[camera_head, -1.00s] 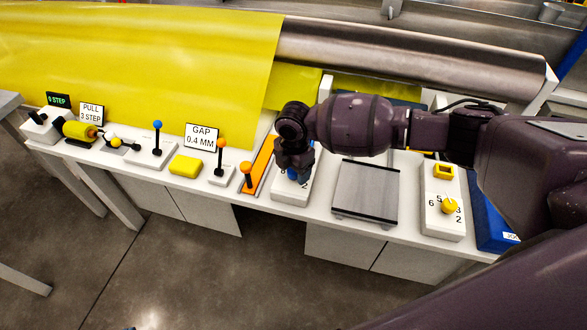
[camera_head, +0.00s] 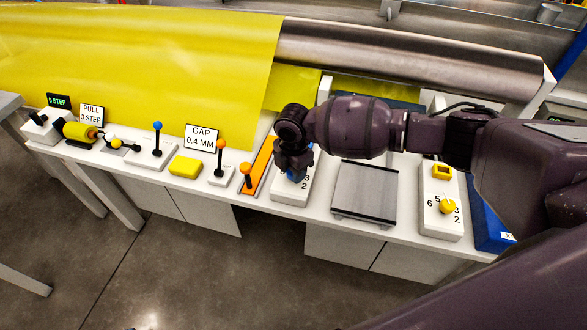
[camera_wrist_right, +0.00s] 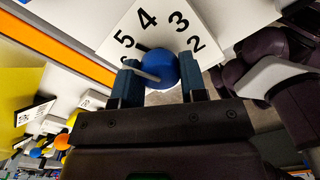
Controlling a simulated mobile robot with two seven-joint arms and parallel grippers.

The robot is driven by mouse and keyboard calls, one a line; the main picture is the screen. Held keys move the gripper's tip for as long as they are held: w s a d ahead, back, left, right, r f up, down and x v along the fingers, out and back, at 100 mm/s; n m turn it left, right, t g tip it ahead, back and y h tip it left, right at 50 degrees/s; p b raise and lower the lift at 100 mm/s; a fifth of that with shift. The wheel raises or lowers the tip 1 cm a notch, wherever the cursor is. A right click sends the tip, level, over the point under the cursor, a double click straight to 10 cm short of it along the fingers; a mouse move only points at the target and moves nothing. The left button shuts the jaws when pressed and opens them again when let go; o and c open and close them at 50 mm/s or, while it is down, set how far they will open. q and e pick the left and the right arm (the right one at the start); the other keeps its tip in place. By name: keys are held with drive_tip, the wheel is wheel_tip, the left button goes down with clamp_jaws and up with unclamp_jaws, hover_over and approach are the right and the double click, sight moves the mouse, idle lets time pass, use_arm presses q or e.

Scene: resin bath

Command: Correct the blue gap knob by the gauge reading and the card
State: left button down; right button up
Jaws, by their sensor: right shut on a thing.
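The blue gap knob (camera_wrist_right: 158,68) sits on a white dial plate (camera_wrist_right: 150,22) marked 5, 4, 3 and 2, with another number partly hidden at the left. A white pointer line on the knob slants up-left toward that partly hidden number. My right gripper (camera_wrist_right: 158,85) has a finger on each side of the knob and is shut on it. In the head view the right gripper (camera_head: 294,172) hides most of the knob and dial. The card (camera_head: 201,137) reads GAP 0.4 MM. I cannot make out a gauge reading. My left gripper is not in view.
Yellow sheet (camera_head: 140,55) and a metal roller (camera_head: 410,62) lie behind.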

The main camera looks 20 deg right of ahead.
drive_tip(key=shift+r+m+p, duration=0.25)
drive_tip(key=shift+m+p, duration=0.55)
drive_tip(key=shift+m, duration=0.2)
drive_tip(key=shift+m+p, duration=0.6)
drive_tip(key=shift+m, duration=0.2)
drive_tip(key=shift+m+p, duration=0.35)
drive_tip(key=shift+m, duration=0.15)
use_arm(q)
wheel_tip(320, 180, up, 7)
drive_tip(key=p, duration=0.2)
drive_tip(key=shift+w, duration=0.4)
use_arm(e)
drive_tip(key=shift+f+m, duration=0.25)
drive_tip(key=shift+m, duration=1.55)
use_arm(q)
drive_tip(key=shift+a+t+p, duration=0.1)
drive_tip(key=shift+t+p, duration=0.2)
use_arm(e)
drive_tip(key=o, duration=0.8)
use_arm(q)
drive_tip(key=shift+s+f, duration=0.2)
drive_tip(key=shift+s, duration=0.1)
use_arm(e)
drive_tip(key=shift+o, duration=0.7)
